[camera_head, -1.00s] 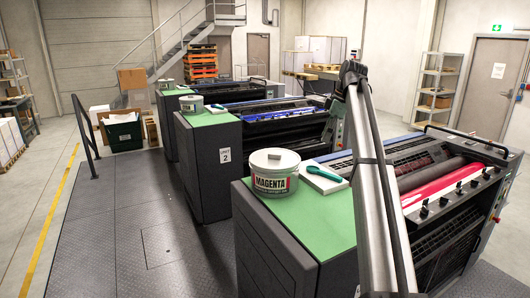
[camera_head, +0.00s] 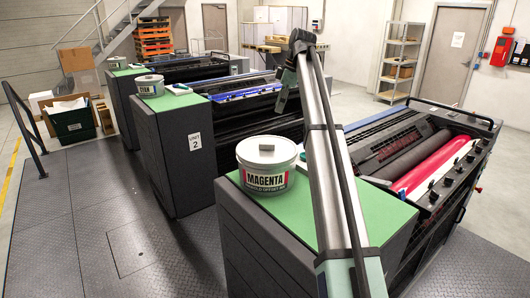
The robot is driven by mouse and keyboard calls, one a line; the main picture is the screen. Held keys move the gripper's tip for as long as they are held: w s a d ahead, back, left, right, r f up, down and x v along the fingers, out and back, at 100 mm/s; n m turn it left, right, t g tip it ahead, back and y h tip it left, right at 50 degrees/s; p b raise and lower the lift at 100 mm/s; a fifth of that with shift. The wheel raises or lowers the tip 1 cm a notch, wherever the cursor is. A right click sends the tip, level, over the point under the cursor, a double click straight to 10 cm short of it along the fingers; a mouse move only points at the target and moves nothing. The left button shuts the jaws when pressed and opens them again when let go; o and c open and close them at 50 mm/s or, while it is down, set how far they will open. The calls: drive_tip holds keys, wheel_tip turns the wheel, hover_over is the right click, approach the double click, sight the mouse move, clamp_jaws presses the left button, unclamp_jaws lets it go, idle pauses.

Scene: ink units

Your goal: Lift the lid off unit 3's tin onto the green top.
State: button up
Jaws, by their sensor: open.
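The white MAGENTA tin (camera_head: 264,183) stands upright on the green top (camera_head: 375,215) of the nearest unit, just left of my arm. Its pale lid (camera_head: 283,152) is on, with a grey block-shaped grip (camera_head: 266,148) on top. The label on this unit is not visible; the unit behind it bears a UNIT 2 sign (camera_head: 195,142). My arm rises from the bottom across the green top, and its far link bends down beyond the tin. I cannot make out my gripper's fingers; nothing shows touching the tin.
Rollers with a magenta band (camera_head: 435,166) lie to the right. Unit 2 carries another tin (camera_head: 149,86). Bare green surface shows right of my arm. The dark floor plates (camera_head: 110,235) at left are clear.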

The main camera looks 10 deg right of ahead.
drive_tip(key=p, duration=0.4)
hover_over(267, 143)
drive_tip(key=d, duration=0.2)
drive_tip(key=f, duration=0.9)
drive_tip(key=shift+s+a+f, duration=0.2)
drive_tip(key=shift+s+f, duration=0.05)
drive_tip(key=shift+f, duration=0.1)
drive_tip(key=shift+p+x, duration=1.3)
drive_tip(key=shift+x, duration=1.3)
drive_tip(key=shift+d, duration=0.1)
clamp_jaws()
